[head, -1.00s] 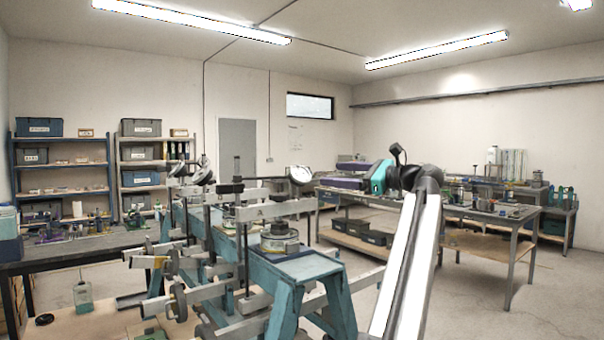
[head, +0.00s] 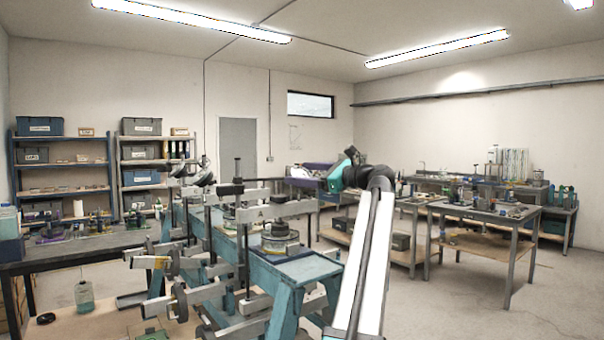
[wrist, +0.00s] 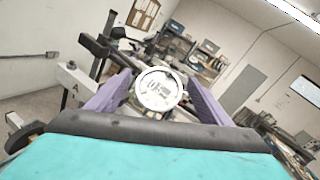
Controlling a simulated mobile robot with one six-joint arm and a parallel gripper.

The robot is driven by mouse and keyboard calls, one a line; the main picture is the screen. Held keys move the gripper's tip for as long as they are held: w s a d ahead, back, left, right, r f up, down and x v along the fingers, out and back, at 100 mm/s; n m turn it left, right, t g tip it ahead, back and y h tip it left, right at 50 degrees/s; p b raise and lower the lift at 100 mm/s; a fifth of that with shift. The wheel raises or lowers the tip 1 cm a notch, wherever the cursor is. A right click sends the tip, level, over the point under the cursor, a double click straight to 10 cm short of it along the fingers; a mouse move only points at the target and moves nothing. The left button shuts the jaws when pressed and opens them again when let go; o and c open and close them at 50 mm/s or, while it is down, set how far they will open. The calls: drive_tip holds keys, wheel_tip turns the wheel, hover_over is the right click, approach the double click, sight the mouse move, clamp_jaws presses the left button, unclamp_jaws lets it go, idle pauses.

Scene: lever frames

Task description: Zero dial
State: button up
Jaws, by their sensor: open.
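There the dial is mostly hidden by the fingers.
The teal bench (head: 302,268) carries several lever frames with posts and weights. Another dial (head: 205,178) stands farther left. A grey beam marked A (wrist: 68,80) and a dark post are close on the left in the wrist view. A worktable (head: 485,211) stands at right.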

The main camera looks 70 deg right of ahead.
drive_tip(key=shift+w+d, duration=0.15)
drive_tip(key=shift+w, duration=0.55)
drive_tip(key=c, duration=1)
drive_tip(key=shift+d+r, duration=0.1)
drive_tip(key=shift+d, duration=0.2)
drive_tip(key=shift+c, duration=0.2)
drive_tip(key=shift+a, duration=0.2)
drive_tip(key=shift+a+n+g+y+p, duration=0.1)
drive_tip(key=shift+n+g+y+p, duration=0.2)
drive_tip(key=shift+n+y+p, duration=1.35)
drive_tip(key=n+g+y+p, duration=0.1)
drive_tip(key=n+y+p, duration=0.1)
drive_tip(key=p, duration=0.4)
drive_tip(key=shift+a+n, duration=0.1)
drive_tip(key=shift+n, duration=0.55)
drive_tip(key=shift+a+f+n+g+y+p, duration=0.1)
drive_tip(key=shift+f+n+g+y+p, duration=0.2)
drive_tip(key=shift+n+p, duration=0.85)
